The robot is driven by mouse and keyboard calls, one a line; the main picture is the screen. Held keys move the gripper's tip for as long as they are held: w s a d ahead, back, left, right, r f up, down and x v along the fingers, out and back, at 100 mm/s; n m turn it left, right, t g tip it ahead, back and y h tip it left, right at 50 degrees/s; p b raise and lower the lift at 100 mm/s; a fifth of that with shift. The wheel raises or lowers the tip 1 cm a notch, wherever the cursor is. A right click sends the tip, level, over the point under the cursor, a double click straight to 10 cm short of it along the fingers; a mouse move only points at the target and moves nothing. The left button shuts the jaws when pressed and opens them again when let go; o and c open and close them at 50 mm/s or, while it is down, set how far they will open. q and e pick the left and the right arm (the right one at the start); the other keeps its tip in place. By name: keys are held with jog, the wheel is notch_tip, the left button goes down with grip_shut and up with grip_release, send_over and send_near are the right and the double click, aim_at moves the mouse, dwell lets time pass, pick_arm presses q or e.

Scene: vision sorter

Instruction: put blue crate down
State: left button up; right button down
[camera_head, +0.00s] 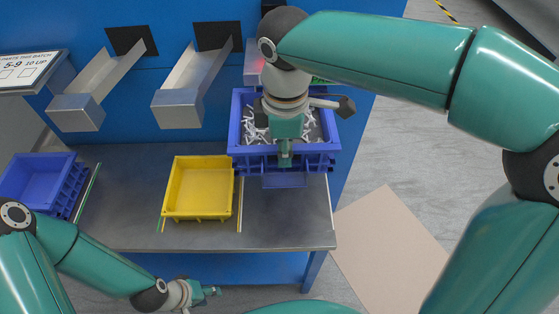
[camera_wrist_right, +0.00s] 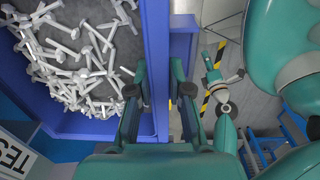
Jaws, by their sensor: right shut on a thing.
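The blue crate (camera_head: 250,158) at the right end of the bench is full of white, stick-like parts. My right gripper (camera_head: 285,160) comes down over its front side and is shut on its wall. In the right wrist view the crate (camera_wrist_right: 98,127) fills the left side, and the fingers of my right gripper (camera_wrist_right: 158,105) stand on either side of its wall. The crate looks level; I cannot tell whether its bottom touches the bench. My left gripper (camera_head: 207,292) is low in front of the bench, away from the crate, with nothing visible in it; its opening is unclear.
A yellow crate (camera_head: 200,188) stands empty mid-bench, left of the held crate. Another blue crate (camera_head: 40,180), empty, is at the far left. Metal chutes (camera_head: 183,102) jut from the blue wall behind. Bare bench (camera_head: 285,230) lies in front of the held crate.

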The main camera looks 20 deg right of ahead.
jog(key=shift+d+f+b, duration=0.2)
jog(key=shift+f+b, duration=0.7)
jog(key=shift+f, duration=3.65)
jog(key=shift+d+f+b, duration=0.15)
jog(key=shift+f+b, duration=0.75)
jog(key=shift+f, duration=3.6)
jog(key=c, duration=1.1)
grip_release()
jog(key=shift+s+f, duration=0.1)
jog(key=shift+s, duration=0.05)
jog(key=r+p, duration=0.2)
jog(key=r, duration=1)
jog(key=shift+s, duration=0.2)
